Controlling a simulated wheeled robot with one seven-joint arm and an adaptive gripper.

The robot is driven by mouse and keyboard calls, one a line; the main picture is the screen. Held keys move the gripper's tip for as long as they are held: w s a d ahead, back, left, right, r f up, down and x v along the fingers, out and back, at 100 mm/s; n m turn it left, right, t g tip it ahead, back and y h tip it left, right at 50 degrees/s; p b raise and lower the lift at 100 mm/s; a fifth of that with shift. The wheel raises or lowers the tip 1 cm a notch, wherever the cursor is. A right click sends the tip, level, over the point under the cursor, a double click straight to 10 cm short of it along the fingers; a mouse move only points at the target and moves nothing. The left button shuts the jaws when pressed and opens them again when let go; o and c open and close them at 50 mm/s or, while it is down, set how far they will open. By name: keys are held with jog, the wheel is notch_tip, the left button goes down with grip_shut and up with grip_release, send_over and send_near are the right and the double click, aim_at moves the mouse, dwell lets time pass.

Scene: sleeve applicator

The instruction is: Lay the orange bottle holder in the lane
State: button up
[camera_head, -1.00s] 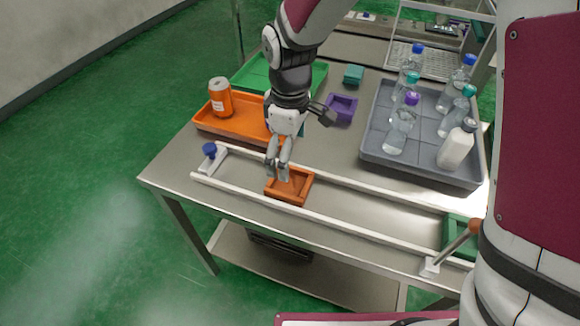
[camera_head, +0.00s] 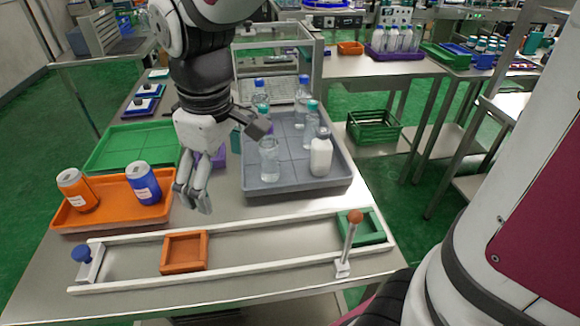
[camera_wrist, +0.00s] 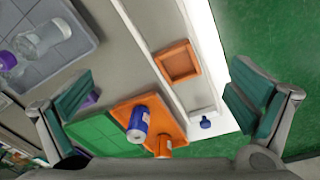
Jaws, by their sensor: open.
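The orange bottle holder (camera_head: 184,252), a shallow square frame, lies flat in the lane (camera_head: 262,268) between its two white rails, towards the left end. It also shows in the wrist view (camera_wrist: 178,63), lying between the rails. My gripper (camera_head: 192,200) is above the table, just behind the far rail and apart from the holder. In the wrist view its two teal-padded fingers (camera_wrist: 158,108) are wide apart with nothing between them.
A blue-knobbed stop (camera_head: 85,262) is at the lane's left end, and an orange-knobbed lever (camera_head: 347,245) and a green holder (camera_head: 371,227) at the right. Behind stand an orange tray (camera_head: 75,222) with two cans, a green tray (camera_head: 120,150) and a grey tray (camera_head: 300,188) with several bottles.

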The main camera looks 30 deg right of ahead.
jog(key=s+d+r+m+t, duration=0.1)
jog(key=s+d+m, duration=0.3)
jog(key=s, duration=0.4)
jog(key=s+d+r+m+t, duration=0.1)
jog(key=s+d+m, duration=0.3)
jog(key=s, duration=0.4)
jog(key=shift+d+r+m, duration=0.3)
jog(key=shift+d+r, duration=0.45)
jog(key=shift+d, duration=0.05)
